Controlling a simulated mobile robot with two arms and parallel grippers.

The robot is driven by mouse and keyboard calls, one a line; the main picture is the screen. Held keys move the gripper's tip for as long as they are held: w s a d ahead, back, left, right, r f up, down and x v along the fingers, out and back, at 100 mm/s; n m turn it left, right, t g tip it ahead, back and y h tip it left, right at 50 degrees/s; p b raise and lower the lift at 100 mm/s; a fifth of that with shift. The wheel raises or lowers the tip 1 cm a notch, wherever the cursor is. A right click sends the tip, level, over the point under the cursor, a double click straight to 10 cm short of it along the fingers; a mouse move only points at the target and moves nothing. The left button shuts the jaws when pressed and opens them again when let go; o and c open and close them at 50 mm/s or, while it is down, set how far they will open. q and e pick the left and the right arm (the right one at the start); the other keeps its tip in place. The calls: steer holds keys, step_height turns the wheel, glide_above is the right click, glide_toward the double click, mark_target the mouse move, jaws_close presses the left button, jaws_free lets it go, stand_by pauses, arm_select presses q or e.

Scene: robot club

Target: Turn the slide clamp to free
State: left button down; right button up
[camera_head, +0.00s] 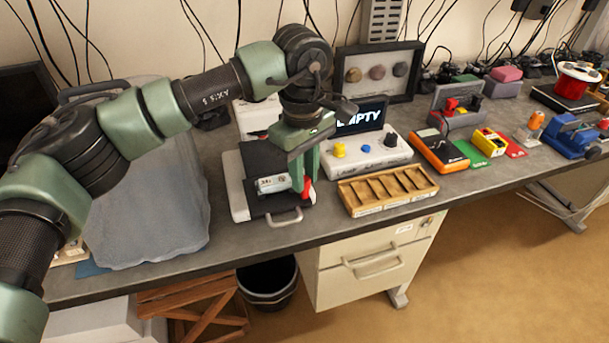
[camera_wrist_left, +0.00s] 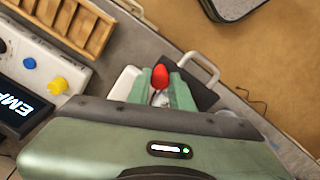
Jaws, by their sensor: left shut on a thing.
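The slide clamp has a red knob (camera_head: 306,192), which sits at the front of a dark plate with a metal handle on the bench. In the left wrist view the red knob (camera_wrist_left: 160,76) shows between the green fingers. My left gripper (camera_head: 303,180) reaches down over the plate with its fingers shut around the lever under the knob. The same gripper (camera_wrist_left: 162,92) hides most of the lever and the clamp body. A small silver labelled part (camera_head: 272,184) lies on the plate just left of the fingers. My right gripper is not in view.
A white control box (camera_head: 365,158) with coloured knobs and a screen reading EMPTY (camera_head: 360,117) stand right of the clamp. A wooden compartment tray (camera_head: 388,190) lies in front. A grey covered bulk (camera_head: 150,190) fills the left. An orange meter (camera_head: 438,152) stands further right.

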arm_select(q)
steer(key=c, duration=1.3)
jaws_free()
steer(key=shift+o, duration=0.2)
steer(key=shift+r, duration=0.55)
step_height(320, 180, up, 7)
steer(key=shift+a+f+b, duration=0.1)
steer(key=shift+b, duration=0.65)
steer(key=shift+s+f, duration=0.1)
